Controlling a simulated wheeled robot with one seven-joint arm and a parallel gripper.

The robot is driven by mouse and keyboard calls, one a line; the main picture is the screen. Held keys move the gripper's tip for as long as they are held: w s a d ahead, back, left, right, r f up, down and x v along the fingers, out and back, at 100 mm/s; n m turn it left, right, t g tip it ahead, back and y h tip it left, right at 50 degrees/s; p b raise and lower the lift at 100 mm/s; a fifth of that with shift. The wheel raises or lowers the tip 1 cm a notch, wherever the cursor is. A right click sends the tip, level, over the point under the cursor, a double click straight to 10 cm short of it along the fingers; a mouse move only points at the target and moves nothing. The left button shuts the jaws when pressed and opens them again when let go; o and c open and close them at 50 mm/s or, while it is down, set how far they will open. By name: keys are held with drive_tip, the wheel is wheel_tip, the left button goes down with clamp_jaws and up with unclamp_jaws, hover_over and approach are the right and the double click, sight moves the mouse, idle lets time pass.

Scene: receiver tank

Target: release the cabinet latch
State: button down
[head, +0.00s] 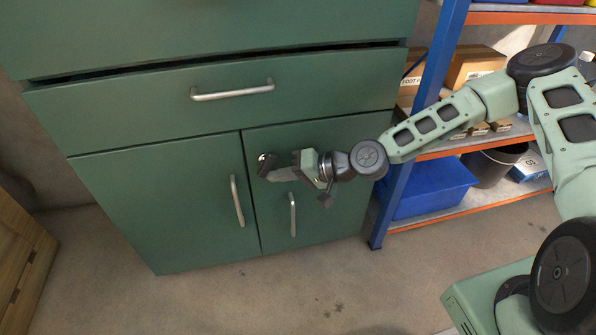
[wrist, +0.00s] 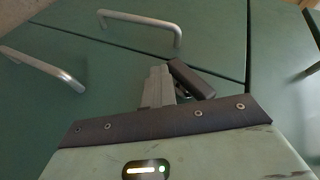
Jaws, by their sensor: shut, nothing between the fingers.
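The green cabinet (head: 160,205) has two lower doors with upright metal handles. The latch (head: 267,164), a dark lever on a small round metal base, sits near the top left corner of the right door. It also shows in the wrist view as a dark bar (wrist: 191,80) just right of the fingers. My gripper (head: 271,175) is shut and empty, reaching in from the right beside the latch. In the wrist view my gripper (wrist: 159,72) points at the door. I cannot tell whether the fingers touch the latch. Both doors look closed.
A drawer with a metal handle (head: 232,91) is above the doors. A blue and orange shelf rack (head: 411,125) with boxes and a blue bin (head: 432,190) stands close on the right. A wooden piece (head: 20,262) is at the far left. The floor in front is clear.

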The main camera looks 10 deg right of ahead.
drive_tip(key=y+b, duration=0.1)
drive_tip(key=b, duration=0.1)
drive_tip(key=a+m+y+b, duration=0.1)
drive_tip(key=y+b, duration=0.1)
drive_tip(key=b, duration=0.1)
drive_tip(key=f+t+y+b, duration=0.1)
drive_tip(key=b, duration=0.1)
drive_tip(key=shift+a+m+b, duration=0.3)
drive_tip(key=shift+a+b, duration=0.05)
drive_tip(key=shift+b, duration=0.05)
drive_tip(key=shift+a, duration=0.5)
drive_tip(key=shift+f+b, duration=0.1)
drive_tip(key=shift+b, duration=0.2)
idle(0.8)
